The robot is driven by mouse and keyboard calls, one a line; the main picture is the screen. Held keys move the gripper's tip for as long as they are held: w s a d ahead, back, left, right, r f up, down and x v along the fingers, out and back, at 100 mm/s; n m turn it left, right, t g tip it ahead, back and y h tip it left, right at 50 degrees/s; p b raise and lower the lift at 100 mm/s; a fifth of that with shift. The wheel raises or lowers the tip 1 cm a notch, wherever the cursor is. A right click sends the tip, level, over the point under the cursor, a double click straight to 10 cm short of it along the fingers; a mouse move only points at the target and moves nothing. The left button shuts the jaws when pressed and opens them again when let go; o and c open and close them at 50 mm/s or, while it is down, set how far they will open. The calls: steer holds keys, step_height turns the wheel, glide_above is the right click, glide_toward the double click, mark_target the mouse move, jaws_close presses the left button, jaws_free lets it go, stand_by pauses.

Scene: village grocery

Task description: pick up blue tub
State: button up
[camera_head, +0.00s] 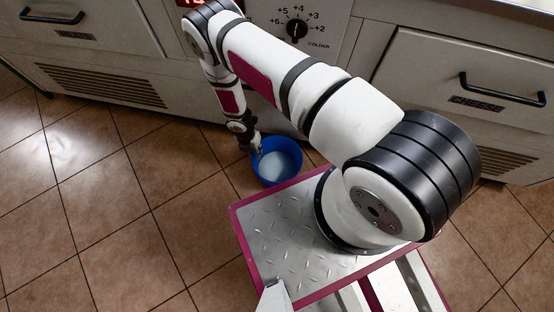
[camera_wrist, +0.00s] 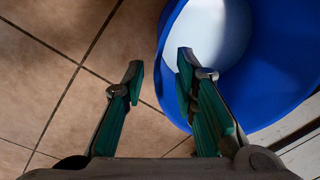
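The blue tub (camera_head: 278,160) stands on the tiled floor against the front of the cabinets, with a pale white bottom or contents inside. In the wrist view the blue tub (camera_wrist: 262,85) fills the upper right. My gripper (camera_wrist: 158,72) is open, with its two green-padded fingers apart. The right finger overlaps the tub's inside and the left finger is over the floor outside, so the tub's left rim lies between them. In the head view my gripper (camera_head: 255,150) is at the tub's left rim, small and partly hidden. I cannot tell whether the fingers touch the tub.
Cabinets (camera_head: 100,50) with black handles and vent slats line the back, close behind the tub. A control panel with a dial (camera_head: 297,28) is above it. Brown floor tiles (camera_head: 120,200) at the left are clear. A cabinet (camera_head: 470,95) stands at the right.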

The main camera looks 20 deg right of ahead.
steer(key=f, duration=0.1)
steer(key=f+b, duration=0.1)
steer(key=f, duration=0.1)
steer(key=shift+s+d+f, duration=0.1)
steer(key=shift+d+f, duration=0.05)
steer(key=shift+d, duration=0.05)
jaws_close()
